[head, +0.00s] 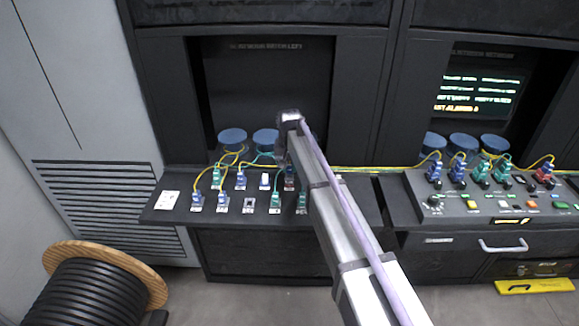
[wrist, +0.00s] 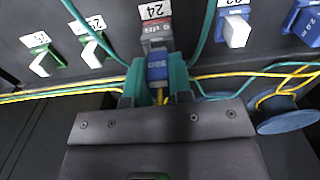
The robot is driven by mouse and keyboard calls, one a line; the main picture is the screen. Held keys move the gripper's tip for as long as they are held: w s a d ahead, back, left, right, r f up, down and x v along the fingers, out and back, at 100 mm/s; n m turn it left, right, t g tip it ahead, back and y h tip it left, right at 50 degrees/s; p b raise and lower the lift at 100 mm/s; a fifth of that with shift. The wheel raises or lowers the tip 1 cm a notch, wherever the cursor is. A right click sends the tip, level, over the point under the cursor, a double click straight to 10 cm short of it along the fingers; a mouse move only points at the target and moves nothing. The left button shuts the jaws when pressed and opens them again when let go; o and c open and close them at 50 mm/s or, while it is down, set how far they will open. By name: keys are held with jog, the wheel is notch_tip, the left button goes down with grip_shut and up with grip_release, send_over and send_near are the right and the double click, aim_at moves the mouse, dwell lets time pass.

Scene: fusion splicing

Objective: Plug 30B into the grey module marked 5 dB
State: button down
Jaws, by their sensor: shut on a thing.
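In the wrist view, my gripper (wrist: 156,68) has its two teal fingers closed on the sides of a blue plug (wrist: 157,68), with a yellow cable below it. The plug's small print is too blurred to read. A grey module (wrist: 156,30) sits right in front of the plug, under a tag marked 24. The plug's front end is in line with the module and looks to touch it; how deep it sits I cannot tell.
Green plugs with white ends (wrist: 88,50) flank the module on the left, and a white-ended blue plug (wrist: 236,32) on the right. Teal and yellow cables run close by. Blue spools (head: 232,138) stand behind the console panel (head: 170,200). A cable reel (head: 90,285) stands at lower left.

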jog(key=shift+f+b, duration=0.6)
jog(key=c, duration=0.9)
grip_release()
jog(key=shift+c, duration=0.2)
notch_tip(320, 180, up, 11)
jog(key=p, duration=1.1)
jog(key=shift+r, duration=0.1)
